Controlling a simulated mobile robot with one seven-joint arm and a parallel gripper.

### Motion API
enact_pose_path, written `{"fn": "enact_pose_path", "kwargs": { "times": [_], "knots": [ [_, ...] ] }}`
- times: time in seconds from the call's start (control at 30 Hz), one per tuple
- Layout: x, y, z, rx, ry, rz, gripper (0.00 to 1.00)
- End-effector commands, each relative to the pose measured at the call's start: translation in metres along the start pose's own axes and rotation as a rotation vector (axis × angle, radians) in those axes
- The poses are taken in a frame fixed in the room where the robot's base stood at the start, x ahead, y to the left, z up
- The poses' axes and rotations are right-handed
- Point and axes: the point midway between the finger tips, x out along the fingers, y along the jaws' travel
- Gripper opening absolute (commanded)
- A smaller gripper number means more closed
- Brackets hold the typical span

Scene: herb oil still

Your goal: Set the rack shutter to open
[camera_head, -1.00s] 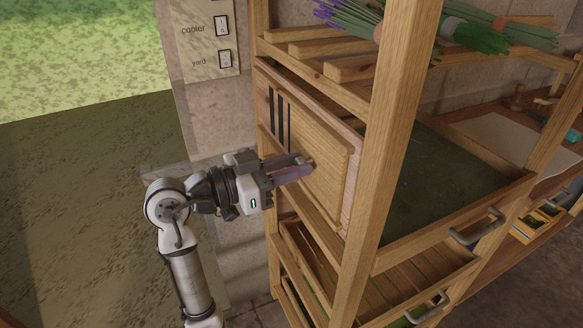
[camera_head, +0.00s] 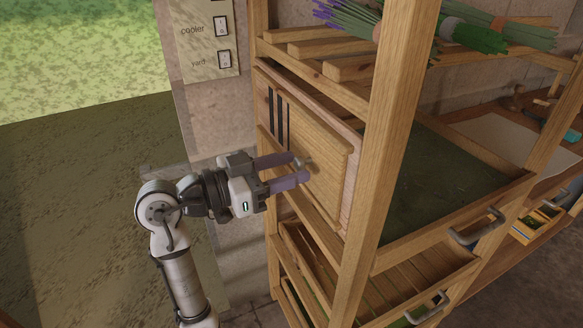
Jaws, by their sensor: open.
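The rack shutter (camera_head: 318,140) is a pale wooden sliding panel set in the side of the wooden rack. Dark upright slots (camera_head: 279,118) show uncovered to the left of the panel. A small knob (camera_head: 304,162) sits near the panel's left edge. My gripper (camera_head: 302,169) is open, its two purple fingers apart at the knob, one above it and one below. The fingertips partly hide the knob, and I cannot tell whether they touch it.
The rack post (camera_head: 388,130) stands to the right of the shutter. Herb bundles (camera_head: 470,33) lie on the slatted top. Handled drawers (camera_head: 475,228) face right. A panel with cooler and yard switches (camera_head: 208,45) is on the wall. The ground at left is clear.

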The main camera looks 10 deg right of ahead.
Motion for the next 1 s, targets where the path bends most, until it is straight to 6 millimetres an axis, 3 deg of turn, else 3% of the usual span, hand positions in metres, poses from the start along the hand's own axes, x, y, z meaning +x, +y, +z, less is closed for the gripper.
{"fn": "enact_pose_path", "kwargs": {
  "times": [0.3,0.5,0.7,1.0],
  "knots": [
    [-0.071,0.0,0.003,0.002,0.0,-0.004,0.45],
    [-0.108,0.0,0.002,0.001,-0.001,-0.002,0.45],
    [-0.125,0.001,0.001,0.0,-0.001,0.001,0.45],
    [-0.126,0.001,0.001,0.0,-0.002,0.002,0.45]
  ]
}}
